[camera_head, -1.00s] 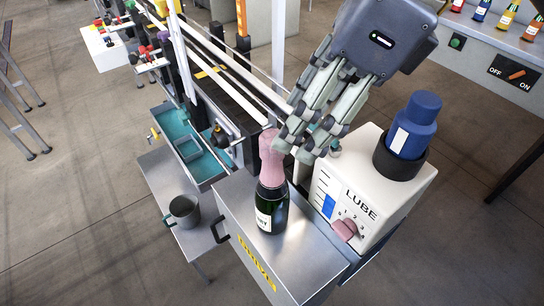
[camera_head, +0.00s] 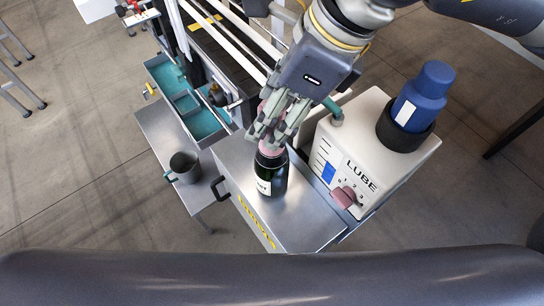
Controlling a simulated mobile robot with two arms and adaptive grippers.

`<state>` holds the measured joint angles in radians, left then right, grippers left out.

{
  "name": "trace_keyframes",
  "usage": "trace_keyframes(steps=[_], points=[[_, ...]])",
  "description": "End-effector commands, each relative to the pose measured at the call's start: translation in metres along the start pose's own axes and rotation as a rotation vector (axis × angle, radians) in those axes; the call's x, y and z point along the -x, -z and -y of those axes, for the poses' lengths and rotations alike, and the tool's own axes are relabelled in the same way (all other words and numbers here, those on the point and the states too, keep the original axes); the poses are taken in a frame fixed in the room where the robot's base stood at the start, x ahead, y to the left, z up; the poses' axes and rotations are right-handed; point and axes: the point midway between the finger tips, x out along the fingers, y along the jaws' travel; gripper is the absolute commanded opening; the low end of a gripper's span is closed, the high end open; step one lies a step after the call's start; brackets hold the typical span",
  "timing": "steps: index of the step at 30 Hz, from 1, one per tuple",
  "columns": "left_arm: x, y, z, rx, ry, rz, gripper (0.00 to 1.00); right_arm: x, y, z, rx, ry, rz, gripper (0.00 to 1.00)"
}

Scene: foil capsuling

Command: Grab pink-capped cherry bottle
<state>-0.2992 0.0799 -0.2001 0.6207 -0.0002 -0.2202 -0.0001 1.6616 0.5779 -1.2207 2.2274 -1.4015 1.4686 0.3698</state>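The bottle (camera_head: 268,178) is dark green glass with a pale label and a pink foil cap (camera_head: 268,152). It stands upright on the grey metal top of the cabinet (camera_head: 305,225). My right gripper (camera_head: 270,140), on the arm from the upper right, has its grey fingers pointing down at the bottle's pink neck. The fingers cover most of the pink cap, and only parts of it show around them. I cannot tell whether they are pressed on it or only around it. My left gripper is not in view.
A white LUBE box (camera_head: 365,155) with a blue bottle (camera_head: 420,95) in its top stands close to the right of the bottle. A dark grey cup (camera_head: 185,167) is on a side shelf at left. A teal-lined tray (camera_head: 200,122) and conveyor rails lie behind.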

Motion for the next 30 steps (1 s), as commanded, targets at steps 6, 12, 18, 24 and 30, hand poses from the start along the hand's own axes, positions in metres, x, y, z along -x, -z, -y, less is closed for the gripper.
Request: trace_keyframes(steps=[6, 12, 18, 24, 30], points=[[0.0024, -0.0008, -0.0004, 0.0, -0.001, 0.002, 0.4, -0.0107, 0.0004, -0.0002, 0.0, 0.0, 0.0, 0.54], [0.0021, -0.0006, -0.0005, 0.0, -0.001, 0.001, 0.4, -0.0105, 0.0005, -0.0001, 0.0, 0.0, 0.0, 0.38], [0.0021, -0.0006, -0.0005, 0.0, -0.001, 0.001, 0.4, -0.0103, 0.0005, -0.0001, 0.0, 0.0, 0.0, 0.0], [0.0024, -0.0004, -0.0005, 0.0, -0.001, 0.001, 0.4, -0.0089, -0.0008, 0.0003, 0.0, 0.001, 0.004, 0.0], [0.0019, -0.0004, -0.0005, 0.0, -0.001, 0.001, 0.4, -0.0086, -0.001, 0.0004, 0.0, 0.002, 0.004, 0.0]])
